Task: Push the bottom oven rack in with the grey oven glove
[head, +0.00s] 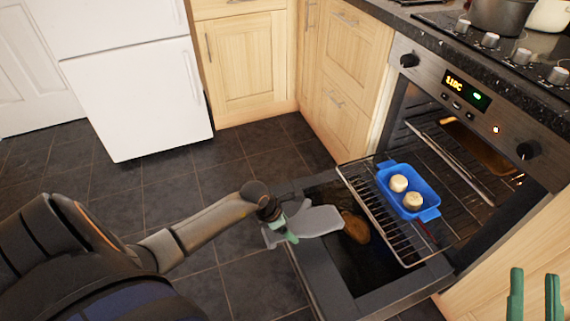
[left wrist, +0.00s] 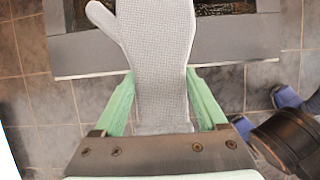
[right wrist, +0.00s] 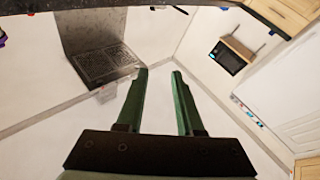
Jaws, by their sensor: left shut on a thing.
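The grey oven glove (head: 312,221) is held flat in my left gripper (head: 280,225), over the edge of the open oven door (head: 325,285). In the left wrist view the glove (left wrist: 155,50) lies between the green fingers. The bottom oven rack (head: 385,229) is pulled partly out over the door. A blue dish (head: 422,188) with two round pale items stands on it. The glove is left of the rack's front edge and looks apart from it. My right gripper (head: 534,293) is open and empty at the lower right of the head view; the right wrist view shows its fingers apart (right wrist: 160,78).
Another rack or tray edge (head: 450,157) shows higher inside the lit oven. Wooden cabinets (head: 245,65) flank the oven, and a pot (head: 503,14) stands on the hob above. A brown patch (head: 355,227) shows on the door. Tiled floor (head: 180,195) on the left is clear.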

